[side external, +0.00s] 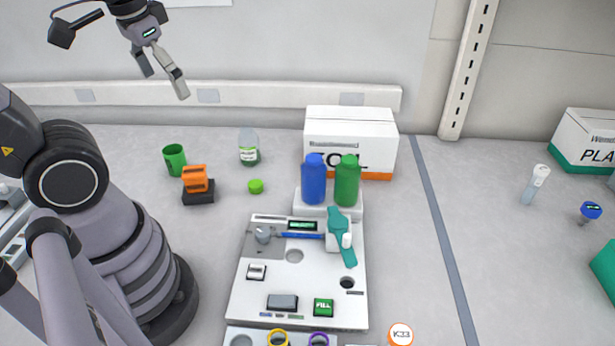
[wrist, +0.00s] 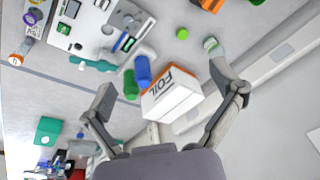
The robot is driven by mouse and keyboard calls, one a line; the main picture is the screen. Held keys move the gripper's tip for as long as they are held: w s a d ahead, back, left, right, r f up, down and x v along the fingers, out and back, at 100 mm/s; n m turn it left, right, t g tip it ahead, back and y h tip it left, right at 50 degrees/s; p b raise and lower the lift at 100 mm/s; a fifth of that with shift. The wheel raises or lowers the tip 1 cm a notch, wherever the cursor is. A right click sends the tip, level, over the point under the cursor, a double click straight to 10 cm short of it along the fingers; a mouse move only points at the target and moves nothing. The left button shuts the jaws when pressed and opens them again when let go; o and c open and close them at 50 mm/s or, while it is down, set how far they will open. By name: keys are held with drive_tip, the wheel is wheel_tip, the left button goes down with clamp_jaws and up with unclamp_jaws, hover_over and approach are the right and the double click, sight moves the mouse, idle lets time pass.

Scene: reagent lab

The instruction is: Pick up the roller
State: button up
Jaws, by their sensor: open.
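A teal piece with a short white cylinder beside it (side external: 337,222) lies at the right of the white panel, across the end of a blue rod. It looks most like the roller, but I cannot tell for sure. The teal piece also shows at the left of the wrist view (wrist: 98,65). My gripper (side external: 166,84) is high at the upper left in the side view, well above and left of the panel. Its two fingers are spread wide and empty in the wrist view (wrist: 161,82).
The white panel (side external: 255,295) carries buttons and a small display. A blue bottle (side external: 313,180) and green bottle (side external: 347,182) stand behind it, before a FOIL box (side external: 350,122). A green cup (side external: 175,160), orange block (side external: 195,178) and clear bottle (side external: 249,148) stand left.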

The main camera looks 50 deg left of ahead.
drive_tip(key=w+a+f+n+g+y, duration=0.1)
drive_tip(key=a+f+n+g+y, duration=0.2)
drive_tip(key=a+f+g+y, duration=0.35)
drive_tip(key=m+t+y, duration=0.1)
drive_tip(key=m+y, duration=0.2)
drive_tip(key=y, duration=0.7)
hover_over(191, 185)
drive_tip(key=d, duration=0.5)
wheel_tip(191, 185, down, 15)
drive_tip(key=f+t, duration=0.1)
drive_tip(key=f, duration=0.2)
drive_tip(key=f+m+t, duration=0.1)
drive_tip(key=f, duration=0.3)
drive_tip(key=a+f+m+t, duration=0.1)
drive_tip(key=f, duration=0.3)
drive_tip(key=shift+s+f+t, duration=0.15)
drive_tip(key=shift+f+t, duration=0.1)
drive_tip(key=shift+t, duration=0.1)
drive_tip(key=shift+a+f, duration=0.5)
drive_tip(key=shift+a, duration=0.95)
drive_tip(key=c, duration=1.1)
